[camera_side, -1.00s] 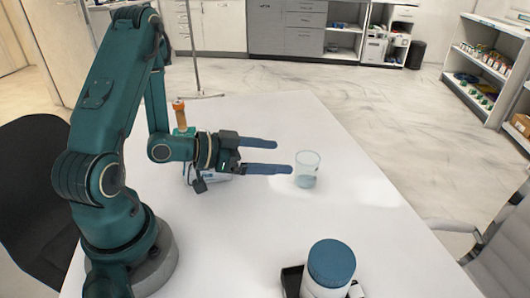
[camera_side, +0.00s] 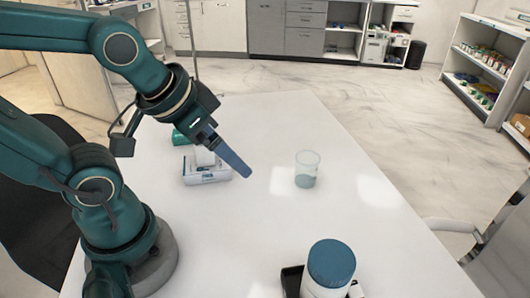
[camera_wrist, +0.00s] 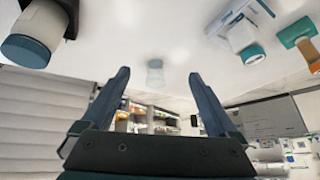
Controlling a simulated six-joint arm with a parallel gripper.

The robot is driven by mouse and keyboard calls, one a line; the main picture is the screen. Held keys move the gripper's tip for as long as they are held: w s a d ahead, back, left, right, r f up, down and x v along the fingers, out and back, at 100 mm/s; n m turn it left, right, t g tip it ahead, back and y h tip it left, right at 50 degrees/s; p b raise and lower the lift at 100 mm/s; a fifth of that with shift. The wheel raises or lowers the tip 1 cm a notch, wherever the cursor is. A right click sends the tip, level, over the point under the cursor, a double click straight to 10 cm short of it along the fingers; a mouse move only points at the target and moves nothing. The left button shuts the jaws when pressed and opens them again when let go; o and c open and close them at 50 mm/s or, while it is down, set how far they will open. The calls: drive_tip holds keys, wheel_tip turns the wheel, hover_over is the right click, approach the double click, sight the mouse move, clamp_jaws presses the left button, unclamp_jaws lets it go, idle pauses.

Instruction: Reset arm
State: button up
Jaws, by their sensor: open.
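My gripper (camera_side: 246,175) is held above the white table (camera_side: 270,235), pointing down to the right in the side view. In that view its two blue fingers overlap. In the wrist view my gripper (camera_wrist: 160,73) shows its fingers well apart, with nothing held between them. A clear glass beaker (camera_side: 307,170) stands upright on the table, to the right of my gripper. In the wrist view the beaker (camera_wrist: 155,75) shows beyond the gap between the fingers, apart from both.
A white jar with a blue lid (camera_side: 330,268) stands at the table's front. A white-and-blue box (camera_side: 207,175) lies near the arm. Beside it is a teal-and-orange item (camera_wrist: 298,38), partly hidden in the side view.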

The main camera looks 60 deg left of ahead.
drive_tip(key=shift+s+d+r+g+h, duration=0.2)
drive_tip(key=shift+s+d, duration=0.3)
drive_tip(key=shift+s, duration=0.25)
drive_tip(key=shift+s+d+r+g+h, duration=0.1)
drive_tip(key=shift+s+d+h, duration=0.1)
drive_tip(key=shift+s+d, duration=0.4)
drive_tip(key=shift+a, duration=0.1)
